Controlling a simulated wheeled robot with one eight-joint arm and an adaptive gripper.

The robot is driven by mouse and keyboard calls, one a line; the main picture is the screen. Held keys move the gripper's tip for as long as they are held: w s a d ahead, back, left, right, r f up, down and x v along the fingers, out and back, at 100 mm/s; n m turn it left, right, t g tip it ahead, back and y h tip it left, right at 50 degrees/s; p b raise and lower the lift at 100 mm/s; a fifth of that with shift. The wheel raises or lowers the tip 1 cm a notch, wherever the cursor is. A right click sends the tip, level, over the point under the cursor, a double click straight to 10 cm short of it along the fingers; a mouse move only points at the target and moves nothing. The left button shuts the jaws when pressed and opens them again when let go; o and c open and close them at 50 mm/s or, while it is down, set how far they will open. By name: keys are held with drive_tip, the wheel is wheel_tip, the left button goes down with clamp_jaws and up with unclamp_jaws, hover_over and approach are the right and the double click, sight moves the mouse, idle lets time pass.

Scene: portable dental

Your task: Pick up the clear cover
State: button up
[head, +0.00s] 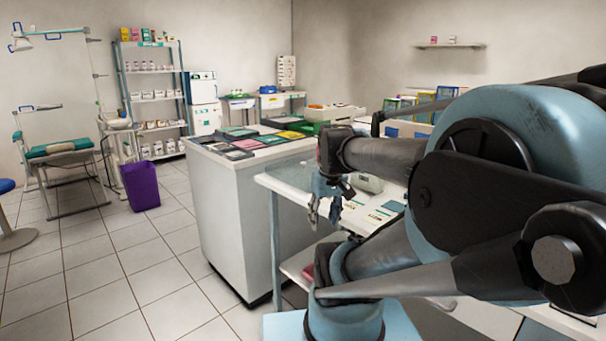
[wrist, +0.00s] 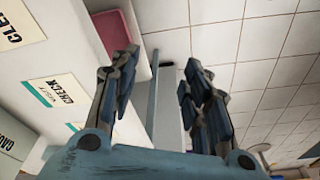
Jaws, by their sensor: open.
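My gripper (head: 324,212) is open and empty, pointing down beside the near-left edge of a white table. In the wrist view its two dark fingers (wrist: 158,82) stand apart with nothing between them. A see-through, greenish-grey surface (head: 290,182) lies at the table's left end, behind the gripper. I cannot tell whether it is the clear cover or part of the tabletop. No separate clear cover can be made out for sure in either view.
A white cabinet (head: 230,200) stands close behind the gripper. A purple bin (head: 140,187) stands on the tiled floor, which is open at left.

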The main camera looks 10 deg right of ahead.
drive_tip(key=w+d+r+n+y, duration=0.15)
drive_tip(key=w+r+n, duration=0.25)
drive_tip(key=w+r, duration=1.05)
drive_tip(key=n+y, duration=0.2)
drive_tip(key=n, duration=0.3)
approach(305, 163)
drive_tip(key=shift+w+a+f+h, duration=0.15)
drive_tip(key=shift+w+a+f, duration=0.25)
drive_tip(key=shift+f, duration=0.2)
drive_tip(key=shift+w+a+f+h, duration=0.1)
drive_tip(key=shift+w+a+f, duration=0.3)
drive_tip(key=shift+f, duration=0.2)
drive_tip(key=shift+x, duration=3)
drive_tip(key=shift+s, duration=0.15)
clamp_jaws()
